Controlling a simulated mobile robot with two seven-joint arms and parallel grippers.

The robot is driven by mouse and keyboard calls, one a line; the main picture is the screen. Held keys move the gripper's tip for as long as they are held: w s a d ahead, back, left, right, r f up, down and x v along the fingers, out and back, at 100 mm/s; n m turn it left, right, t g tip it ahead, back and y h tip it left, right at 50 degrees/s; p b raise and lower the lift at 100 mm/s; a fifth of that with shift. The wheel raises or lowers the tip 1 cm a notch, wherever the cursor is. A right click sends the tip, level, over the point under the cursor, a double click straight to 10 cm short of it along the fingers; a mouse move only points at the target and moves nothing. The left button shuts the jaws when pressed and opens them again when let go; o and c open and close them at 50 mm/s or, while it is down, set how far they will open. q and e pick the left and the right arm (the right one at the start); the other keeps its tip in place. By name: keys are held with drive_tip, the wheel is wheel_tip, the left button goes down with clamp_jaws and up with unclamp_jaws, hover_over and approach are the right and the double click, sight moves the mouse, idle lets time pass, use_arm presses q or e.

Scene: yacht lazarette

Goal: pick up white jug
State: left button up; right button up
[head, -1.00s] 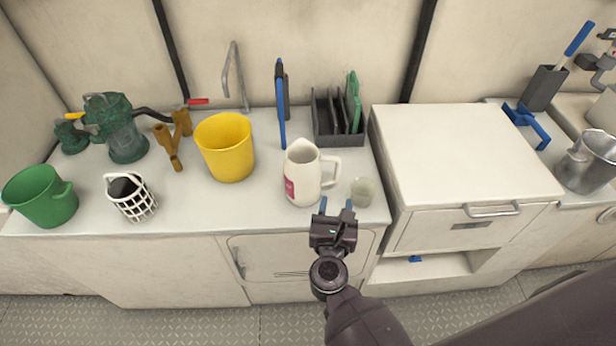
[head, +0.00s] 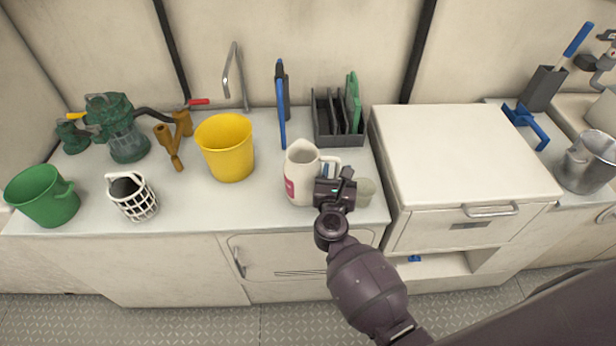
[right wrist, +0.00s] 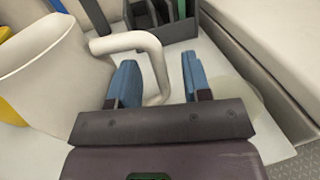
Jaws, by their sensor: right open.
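The white jug (head: 300,170) stands upright on the counter with a pink label on its side and its handle to the right. In the right wrist view the jug (right wrist: 55,75) fills the left side, and its handle (right wrist: 155,70) reaches in between my fingertips. My right gripper (head: 338,172) is at the jug's handle side and hides part of the handle in the head view. In the right wrist view the right gripper (right wrist: 160,82) is open, with a blue-tipped finger on each side of the handle's lower part. I cannot tell whether either finger touches it. My left gripper is not in view.
A translucent cup (head: 366,191) stands just right of my right gripper. A yellow bucket (head: 225,150) is left of the jug. A dark rack (head: 330,125) and a blue upright item (head: 282,110) stand behind. A raised white cabinet (head: 460,150) borders the counter on the right.

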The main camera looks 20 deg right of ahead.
clamp_jaws()
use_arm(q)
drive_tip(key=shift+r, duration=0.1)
use_arm(e)
drive_tip(key=shift+r, duration=0.15)
idle(0.3)
